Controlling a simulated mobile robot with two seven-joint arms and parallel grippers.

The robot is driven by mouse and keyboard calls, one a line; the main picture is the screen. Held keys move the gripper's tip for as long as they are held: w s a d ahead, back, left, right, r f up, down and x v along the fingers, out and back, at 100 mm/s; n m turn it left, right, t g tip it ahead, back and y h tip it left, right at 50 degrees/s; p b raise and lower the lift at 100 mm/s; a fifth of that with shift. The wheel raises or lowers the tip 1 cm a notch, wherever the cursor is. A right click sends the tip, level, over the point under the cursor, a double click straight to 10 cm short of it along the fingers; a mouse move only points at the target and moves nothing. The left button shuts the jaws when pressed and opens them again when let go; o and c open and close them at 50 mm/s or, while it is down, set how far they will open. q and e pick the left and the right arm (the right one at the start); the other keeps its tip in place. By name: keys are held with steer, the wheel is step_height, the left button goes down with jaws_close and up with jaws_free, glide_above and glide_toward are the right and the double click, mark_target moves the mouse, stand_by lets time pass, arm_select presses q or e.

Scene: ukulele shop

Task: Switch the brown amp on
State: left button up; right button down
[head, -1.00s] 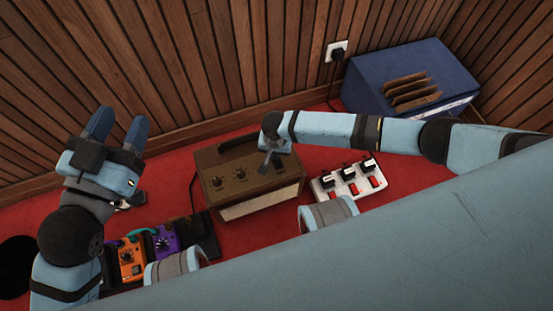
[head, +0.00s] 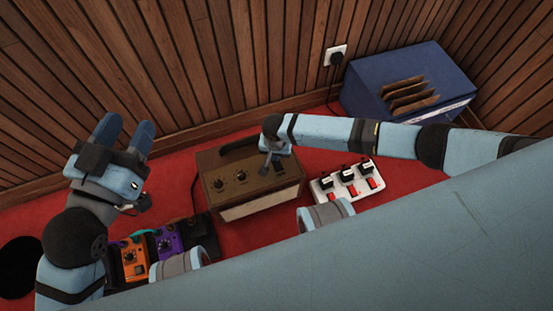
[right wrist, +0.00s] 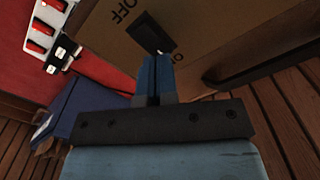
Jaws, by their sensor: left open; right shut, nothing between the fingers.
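The brown amp (head: 233,164) sits on the red floor near the wooden wall, with knobs on its top panel. In the right wrist view its brown panel (right wrist: 215,45) fills the upper right, with a black rocker switch (right wrist: 145,36) between the label OFF and a partly hidden label beginning with O. My right gripper (head: 271,166) is shut and empty over the right part of the amp's top. Its fingertips (right wrist: 155,60) are right at the switch's lower edge; I cannot tell whether they touch it. My left gripper (head: 126,137) is open and empty, left of the amp.
A white pedal unit (head: 347,180) with red switches stands right of the amp. A pedal row with orange (head: 132,263) and purple (head: 169,241) pedals lies to the left front. A blue box (head: 375,85) stands by the wall near a plugged outlet (head: 335,55). Red floor is clear behind the amp.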

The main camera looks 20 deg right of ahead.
step_height(320, 180, up, 2)
steer(key=shift+p, duration=0.8)
steer(key=shift+r+p, duration=0.7)
steer(key=shift+p, duration=0.15)
arm_select(q)
steer(key=shift+s+d+r+n+y+p, duration=0.2)
steer(key=shift+s+d+r+n+p, duration=0.1)
steer(key=shift+s+r+n+p, duration=0.45)
steer(key=shift+s+d+r+n+y+p, duration=0.25)
steer(key=shift+s+r+n+p, duration=0.3)
steer(key=shift+n, duration=0.4)
arm_select(e)
steer(key=shift+r, duration=0.9)
arm_select(q)
steer(key=shift+w, duration=0.1)
arm_select(e)
steer(key=shift+s, duration=0.15)
